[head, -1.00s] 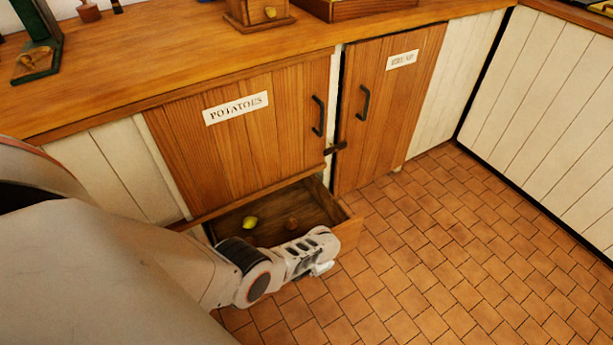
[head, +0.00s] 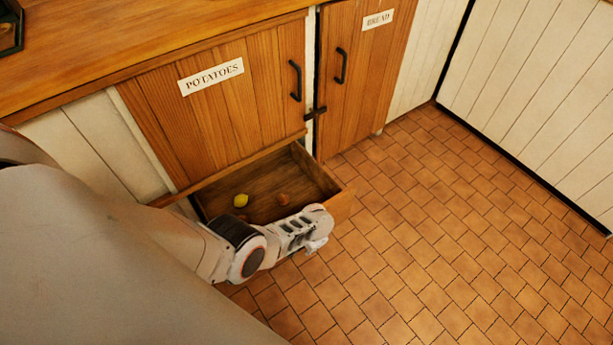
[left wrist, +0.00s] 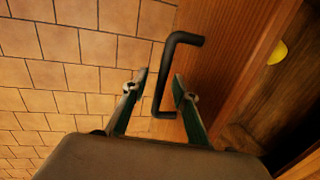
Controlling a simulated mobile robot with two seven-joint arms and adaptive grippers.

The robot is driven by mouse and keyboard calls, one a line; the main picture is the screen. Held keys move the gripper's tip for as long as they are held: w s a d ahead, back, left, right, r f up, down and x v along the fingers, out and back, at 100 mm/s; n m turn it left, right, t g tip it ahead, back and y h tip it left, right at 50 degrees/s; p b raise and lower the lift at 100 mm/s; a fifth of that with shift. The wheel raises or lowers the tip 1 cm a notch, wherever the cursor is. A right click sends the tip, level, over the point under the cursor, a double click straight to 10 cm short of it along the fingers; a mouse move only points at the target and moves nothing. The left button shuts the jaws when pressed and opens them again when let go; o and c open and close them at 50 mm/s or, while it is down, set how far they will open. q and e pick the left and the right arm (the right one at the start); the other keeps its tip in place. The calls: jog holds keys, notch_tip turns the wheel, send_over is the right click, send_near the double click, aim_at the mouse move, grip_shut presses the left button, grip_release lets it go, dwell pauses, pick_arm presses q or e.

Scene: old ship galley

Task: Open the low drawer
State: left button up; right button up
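The low drawer (head: 345,206) is pulled out under the cupboard marked POTATOES. A yellow fruit (head: 240,200) and a small brown round thing (head: 283,198) lie inside it. My left arm hides part of the drawer's front. My left gripper (head: 317,245) is at the outer side of that front. In the left wrist view, the black drawer handle (left wrist: 184,38) passes between the two fingers of the left gripper (left wrist: 161,84). The fingers are apart, with gaps beside the bar. The yellow fruit also shows there (left wrist: 278,52). My right gripper is not in view.
The potatoes cupboard door (head: 225,115) and the bread cupboard door (head: 362,75) are shut, with black handles. A wooden counter (head: 130,45) runs above. The tiled floor (head: 450,220) to the right is clear, up to a white panelled wall (head: 550,100).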

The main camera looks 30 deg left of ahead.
pick_arm(q)
jog(key=shift+w+r, duration=0.15)
jog(key=shift+w, duration=0.1)
